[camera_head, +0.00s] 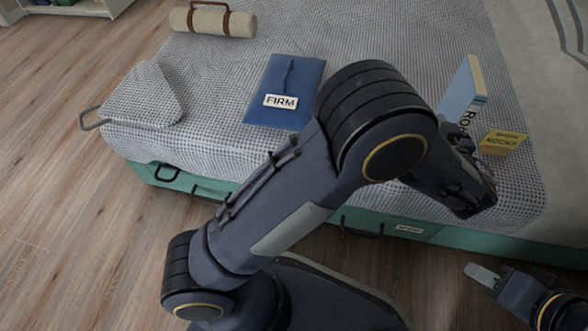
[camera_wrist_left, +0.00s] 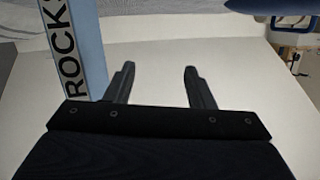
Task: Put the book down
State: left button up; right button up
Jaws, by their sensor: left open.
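A light blue book (camera_head: 465,92) with ROCKS lettering on its spine stands upright on the bed at the right, partly hidden by my left arm. In the left wrist view the book (camera_wrist_left: 84,45) stands to the left of my left gripper (camera_wrist_left: 159,70). That gripper is open, with nothing between its fingers, and the book is outside them. In the head view my left wrist is close to the book and its fingers are mostly hidden. My right gripper (camera_head: 482,275) is at the lower right, off the bed's front edge, only partly clear to see.
A yellow ROCKS card (camera_head: 503,140) is beside the book. The grey checked bed (camera_head: 225,75) also holds a blue FIRM folder (camera_head: 294,78), a rolled beige blanket (camera_head: 213,21) and a grey wedge cushion (camera_head: 145,98). Wooden floor (camera_head: 75,215) is clear at left.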

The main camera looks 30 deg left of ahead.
pick_arm(q)
jog(key=s+a+r+n+g, duration=0.1)
jog(key=s+a+g, duration=0.15)
jog(key=a, duration=0.55)
jog(key=s+a+g, duration=0.1)
jog(key=a+g, duration=0.3)
jog(key=a, duration=0.4)
jog(key=s+a+g+h, duration=0.3)
jog(key=s+a+g, duration=0.2)
jog(key=s+a, duration=0.65)
jog(key=s+d+r+m+t+h, duration=0.1)
jog(key=s+m+t+h, duration=0.2)
jog(key=s+h, duration=0.4)
jog(key=s, duration=0.8)
jog(key=shift+s+d+h, duration=0.2)
jog(key=shift+d+h, duration=0.1)
jog(key=shift+d, duration=0.1)
jog(key=shift+r, duration=0.1)
